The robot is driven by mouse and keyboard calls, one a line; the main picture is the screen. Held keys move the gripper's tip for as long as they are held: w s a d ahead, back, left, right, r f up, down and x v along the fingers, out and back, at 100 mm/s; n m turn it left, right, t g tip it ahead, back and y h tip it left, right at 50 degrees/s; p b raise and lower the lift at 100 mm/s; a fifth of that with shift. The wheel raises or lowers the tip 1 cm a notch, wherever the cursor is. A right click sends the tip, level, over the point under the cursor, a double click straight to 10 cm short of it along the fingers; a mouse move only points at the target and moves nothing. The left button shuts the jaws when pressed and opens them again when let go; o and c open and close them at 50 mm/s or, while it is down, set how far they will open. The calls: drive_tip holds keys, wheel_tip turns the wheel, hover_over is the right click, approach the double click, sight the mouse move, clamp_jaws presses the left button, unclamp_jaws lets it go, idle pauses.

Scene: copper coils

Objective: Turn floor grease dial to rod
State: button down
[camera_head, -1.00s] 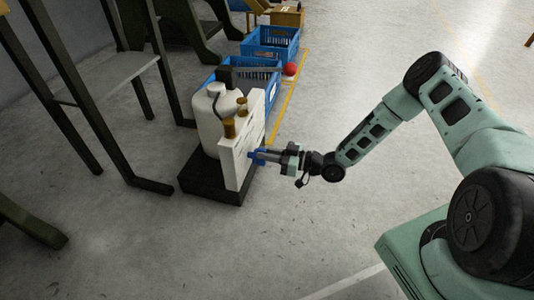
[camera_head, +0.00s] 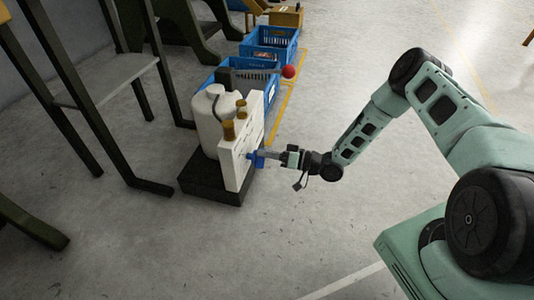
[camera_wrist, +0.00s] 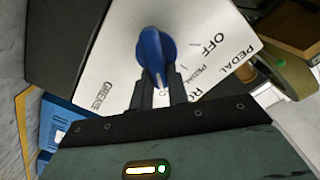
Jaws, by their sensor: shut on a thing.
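The grease dial is a blue knob (camera_wrist: 155,50) on a white panel (camera_wrist: 120,40) in the wrist view. My gripper (camera_wrist: 158,85) is shut on the dial's lower end, one dark finger on each side. A pale mark on the dial points down in the wrist view, between the fingers. Black labels on the panel read OFF, PEDAL and GREASE; another, starting "RO", is partly hidden by a finger. In the head view the blue dial (camera_head: 256,158) sticks out of the white panel (camera_head: 236,160), with my gripper (camera_head: 266,155) at it.
The panel stands on a dark base (camera_head: 212,188) beside a white tank (camera_head: 207,130) with brass fittings. Blue crates (camera_head: 272,40) and a red ball (camera_head: 289,71) are behind. A dark metal frame (camera_head: 105,135) stands left.

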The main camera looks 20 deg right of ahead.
idle(0.4)
drive_tip(key=c, duration=1.4)
unclamp_jaws()
drive_tip(key=shift+o, duration=0.2)
drive_tip(key=shift+d, duration=0.1)
drive_tip(key=p+v, duration=0.7)
drive_tip(key=v, duration=1)
drive_tip(key=shift+s, duration=0.15)
drive_tip(key=shift+d, duration=0.1)
